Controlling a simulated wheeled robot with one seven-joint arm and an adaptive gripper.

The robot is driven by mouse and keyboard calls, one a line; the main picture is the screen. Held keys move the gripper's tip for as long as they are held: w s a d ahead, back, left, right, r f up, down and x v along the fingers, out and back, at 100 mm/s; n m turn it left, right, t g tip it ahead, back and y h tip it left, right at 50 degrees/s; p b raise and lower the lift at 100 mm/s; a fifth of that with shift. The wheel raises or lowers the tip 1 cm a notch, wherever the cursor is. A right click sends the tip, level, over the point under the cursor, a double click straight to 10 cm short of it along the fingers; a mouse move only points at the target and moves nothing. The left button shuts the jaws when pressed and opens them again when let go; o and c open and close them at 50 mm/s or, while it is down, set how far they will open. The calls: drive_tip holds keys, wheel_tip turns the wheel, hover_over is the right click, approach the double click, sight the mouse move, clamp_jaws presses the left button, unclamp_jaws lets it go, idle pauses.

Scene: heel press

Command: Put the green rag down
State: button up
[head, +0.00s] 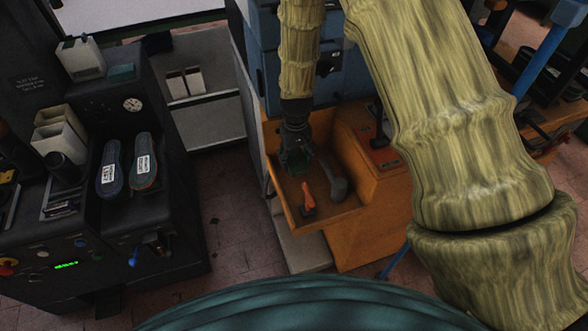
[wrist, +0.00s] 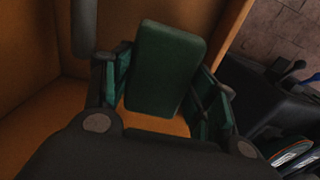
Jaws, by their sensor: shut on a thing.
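My gripper (head: 295,165) hangs over the orange tray (head: 330,219), near its back left part. It is shut on the green rag (wrist: 168,68), which shows as a folded, rounded block between the two fingers in the wrist view, where the gripper (wrist: 160,85) also shows. In the head view the rag is small and dark at the fingertips and hard to tell from them. I cannot tell whether the rag touches the tray floor.
An orange-handled tool (head: 307,196) and a grey curved thing (head: 335,180) lie in the tray. An orange block with a lever stands right of it. At left is a dark machine (head: 180,210) with two labelled insoles (head: 144,160). Open floor lies between machine and tray.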

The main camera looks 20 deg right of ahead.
sight(295, 158)
drive_tip(key=shift+f+p, duration=0.55)
drive_tip(key=shift+f, duration=2.45)
drive_tip(key=shift+f, duration=0.2)
drive_tip(key=o, duration=1)
drive_tip(key=shift+r, duration=0.15)
drive_tip(key=shift+r+b, duration=1.2)
drive_tip(key=shift+r, duration=4.85)
